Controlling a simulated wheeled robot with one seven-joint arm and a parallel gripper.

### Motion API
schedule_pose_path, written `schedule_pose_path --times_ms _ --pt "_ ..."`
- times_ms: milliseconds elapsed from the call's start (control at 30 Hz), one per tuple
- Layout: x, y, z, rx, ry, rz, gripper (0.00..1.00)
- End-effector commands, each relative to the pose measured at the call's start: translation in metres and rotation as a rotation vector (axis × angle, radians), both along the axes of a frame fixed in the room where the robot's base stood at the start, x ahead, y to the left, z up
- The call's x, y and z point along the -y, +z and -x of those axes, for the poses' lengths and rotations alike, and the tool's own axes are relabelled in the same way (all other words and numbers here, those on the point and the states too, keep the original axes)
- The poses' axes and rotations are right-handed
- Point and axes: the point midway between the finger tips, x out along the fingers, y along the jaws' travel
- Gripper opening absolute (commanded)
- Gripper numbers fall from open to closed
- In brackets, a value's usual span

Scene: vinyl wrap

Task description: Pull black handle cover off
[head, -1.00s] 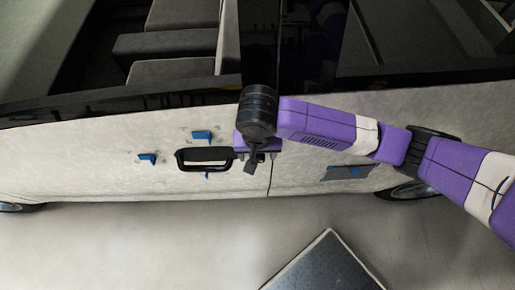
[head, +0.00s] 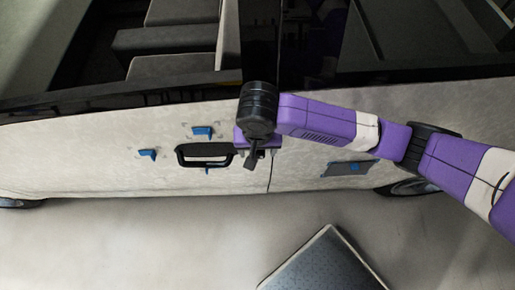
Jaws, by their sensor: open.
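The black handle cover (head: 204,162) is a dark loop-shaped piece on the light-coloured car door, left of the door seam. My gripper (head: 246,155) is at the right end of the cover, in front of the door. The gripper is open. Its wrist and dark joint hide part of the fingers and the cover's right end, so I cannot tell whether the fingers touch the cover.
Blue tabs (head: 202,131) and (head: 147,154) stick out from the door around the cover. A grey plate with a blue piece (head: 350,168) is on the panel at right. A dark mat (head: 325,270) lies on the floor. Floor in front is otherwise clear.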

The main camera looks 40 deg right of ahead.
Motion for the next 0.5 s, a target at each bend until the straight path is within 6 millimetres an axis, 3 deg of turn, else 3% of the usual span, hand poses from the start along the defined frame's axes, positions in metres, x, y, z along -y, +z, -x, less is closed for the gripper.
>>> schedule_pose_path --times_ms 167,500 --pt "-0.002 0.011 0.001 0.002 0.001 -0.002 0.66" --pt "-0.005 0.060 0.005 0.002 0.002 -0.002 0.66"
